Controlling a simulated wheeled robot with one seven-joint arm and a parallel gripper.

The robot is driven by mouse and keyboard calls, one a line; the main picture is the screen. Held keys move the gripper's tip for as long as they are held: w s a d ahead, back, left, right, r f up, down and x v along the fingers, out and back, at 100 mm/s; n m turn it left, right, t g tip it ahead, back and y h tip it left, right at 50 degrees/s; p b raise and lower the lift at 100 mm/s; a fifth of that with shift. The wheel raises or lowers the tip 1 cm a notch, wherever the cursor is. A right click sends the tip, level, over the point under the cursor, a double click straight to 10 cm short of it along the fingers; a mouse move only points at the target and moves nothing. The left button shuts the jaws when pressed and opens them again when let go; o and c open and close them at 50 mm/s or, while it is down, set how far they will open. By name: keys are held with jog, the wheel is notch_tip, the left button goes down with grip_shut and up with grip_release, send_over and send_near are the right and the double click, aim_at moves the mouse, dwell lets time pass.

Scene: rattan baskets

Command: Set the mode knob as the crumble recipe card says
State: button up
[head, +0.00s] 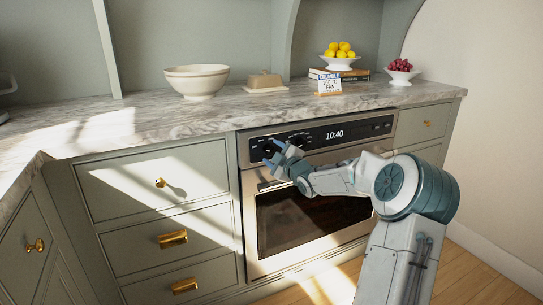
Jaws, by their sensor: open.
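The oven (305,225) sits in the cabinet front, with a black control panel (365,130) whose display reads 10:40. Dark knobs (262,149) show on the panel left of the display. Which one is the mode knob, and where it points, is too small to tell. The recipe card (329,83) stands on a wooden holder on the counter; it reads CRUMBLE, 160 °C, FAN. My gripper (279,154) is open in front of the panel's left part, close to the knobs. I cannot tell whether it touches one; it hides part of the panel.
Drawers with brass handles (173,239) lie left of the oven.

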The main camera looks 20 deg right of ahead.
jog(key=shift+w, duration=0.75)
jog(key=shift+c, duration=0.3)
jog(key=c, duration=0.9)
